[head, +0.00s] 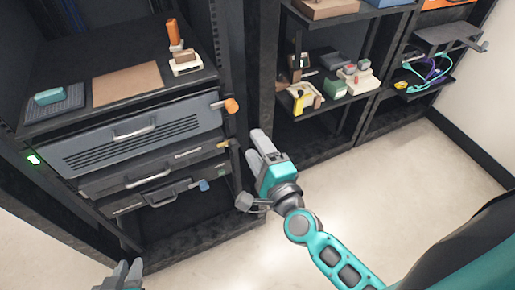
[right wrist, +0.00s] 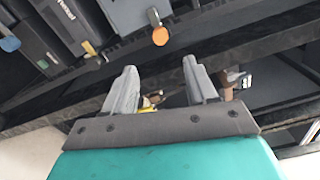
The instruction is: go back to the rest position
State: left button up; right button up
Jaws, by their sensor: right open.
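My right gripper (head: 256,148) is in front of the dark post between the left rack and the middle shelves. In the right wrist view my right gripper (right wrist: 160,68) has its two grey fingers apart with nothing held between them. My left gripper (head: 120,274) shows only as grey fingertips at the bottom left edge of the head view. The gap between its fingers is unclear, and the rest of it is out of frame.
The left rack holds a grey vented unit (head: 130,138) with an orange-ended lever (head: 231,105). Its top carries a teal block (head: 48,96) and a brown board (head: 127,84). Pale floor (head: 440,185) is clear at right.

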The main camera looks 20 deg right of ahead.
dwell(0.3)
jog(key=s+d+f+n+g+y, duration=0.1)
jog(key=s+f+n+g, duration=0.6)
jog(key=n, duration=1.5)
jog(key=s+f, duration=0.3)
jog(key=f, duration=0.2)
jog(key=shift+d+n+y, duration=0.2)
jog(key=shift+n+y, duration=0.1)
